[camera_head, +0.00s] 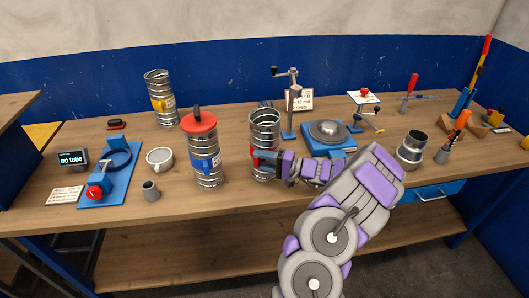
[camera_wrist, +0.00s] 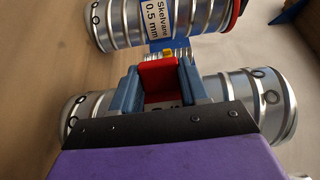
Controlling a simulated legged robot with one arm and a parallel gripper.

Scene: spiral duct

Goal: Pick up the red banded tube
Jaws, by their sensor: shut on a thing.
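The red banded tube (camera_head: 264,125) is a ribbed metal cylinder with an open top, upright at the front middle of the bench. In the wrist view the tube (camera_wrist: 245,97) runs sideways across the picture behind my gripper. My gripper (camera_head: 268,158) comes from the right at the tube's front. In the wrist view my gripper (camera_wrist: 160,82) has its two blue-grey fingers shut on the red grip piece of the tube, one finger on each side. The fingers and wrist hide the tube's middle. I cannot tell whether its base touches the bench.
A blue banded tube (camera_head: 206,165) with a red lid stands close at left; it shows in the wrist view (camera_wrist: 130,27). A yellow banded tube (camera_head: 158,95) stands behind. A blue scale (camera_head: 327,143) and a crank stand (camera_head: 289,115) are right.

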